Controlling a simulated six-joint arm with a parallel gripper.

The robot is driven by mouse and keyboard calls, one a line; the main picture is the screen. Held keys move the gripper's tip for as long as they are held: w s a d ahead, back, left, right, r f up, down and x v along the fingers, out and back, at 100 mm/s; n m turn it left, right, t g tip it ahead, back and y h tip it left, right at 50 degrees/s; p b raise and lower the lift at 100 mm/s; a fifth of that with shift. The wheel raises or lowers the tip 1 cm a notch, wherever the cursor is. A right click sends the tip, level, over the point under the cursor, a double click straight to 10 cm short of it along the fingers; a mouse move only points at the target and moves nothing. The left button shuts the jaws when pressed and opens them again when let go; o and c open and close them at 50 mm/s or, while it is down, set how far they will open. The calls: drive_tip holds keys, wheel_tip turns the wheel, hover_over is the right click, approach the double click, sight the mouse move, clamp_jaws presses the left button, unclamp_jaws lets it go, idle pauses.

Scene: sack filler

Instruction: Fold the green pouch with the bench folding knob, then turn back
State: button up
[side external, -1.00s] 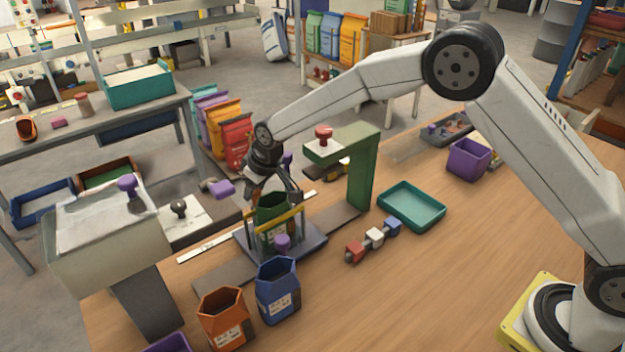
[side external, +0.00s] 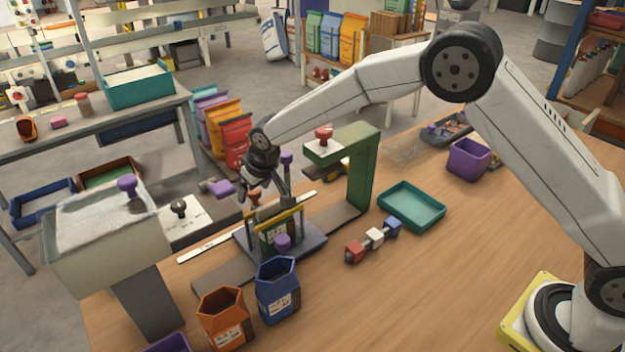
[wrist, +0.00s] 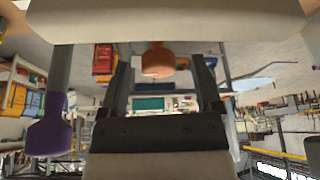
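The green pouch (side external: 266,240) stands in a bench frame with yellow bars (side external: 285,217). Only part of its front shows, and its top sits low behind the front bar and a dark piece. My gripper (side external: 264,197) is above the frame with its fingers apart. An orange knob (side external: 254,198) is near the left finger in the side view. In the wrist view the orange knob (wrist: 158,62) appears in the gap between the spread fingers of my gripper (wrist: 163,75); contact cannot be told. A purple knob (side external: 282,243) is at the frame's front.
A purple knob on a post (side external: 287,158) stands close behind my gripper, and another purple knob (side external: 222,188) lies left. A green stand (side external: 362,175) rises to the right. Blue (side external: 278,295) and orange (side external: 224,325) pouches stand in front.

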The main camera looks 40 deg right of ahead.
idle(0.3)
drive_tip(key=v, duration=0.7)
drive_tip(key=shift+s+r, duration=0.2)
drive_tip(key=shift+r, duration=0.15)
idle(0.3)
drive_tip(key=d+r, duration=0.3)
drive_tip(key=s+d+r+m+t, duration=0.1)
drive_tip(key=d+r, duration=0.2)
drive_tip(key=d, duration=0.1)
drive_tip(key=d+r+t, duration=0.1)
drive_tip(key=d+r, duration=0.1)
drive_tip(key=d, duration=0.1)
drive_tip(key=shift+s+d+r+m, duration=0.35)
drive_tip(key=shift+s+r+m, duration=0.05)
drive_tip(key=shift+m, duration=0.4)
drive_tip(key=s+d, duration=0.2)
drive_tip(key=s+d+r, duration=0.1)
drive_tip(key=s+d, duration=0.1)
drive_tip(key=d, duration=0.1)
drive_tip(key=shift+s+r, duration=0.1)
drive_tip(key=shift+s, duration=0.05)
drive_tip(key=s+d+f+g, duration=0.1)
drive_tip(key=s+f+g, duration=0.1)
drive_tip(key=s+f, duration=0.5)
drive_tip(key=s+f+g, duration=0.1)
drive_tip(key=s+f, duration=0.6)
drive_tip(key=s, duration=0.7)
drive_tip(key=shift+s+d+n+g+h, duration=0.2)
drive_tip(key=shift+d+n+g+h, duration=0.1)
drive_tip(key=shift+d+g+h, duration=0.1)
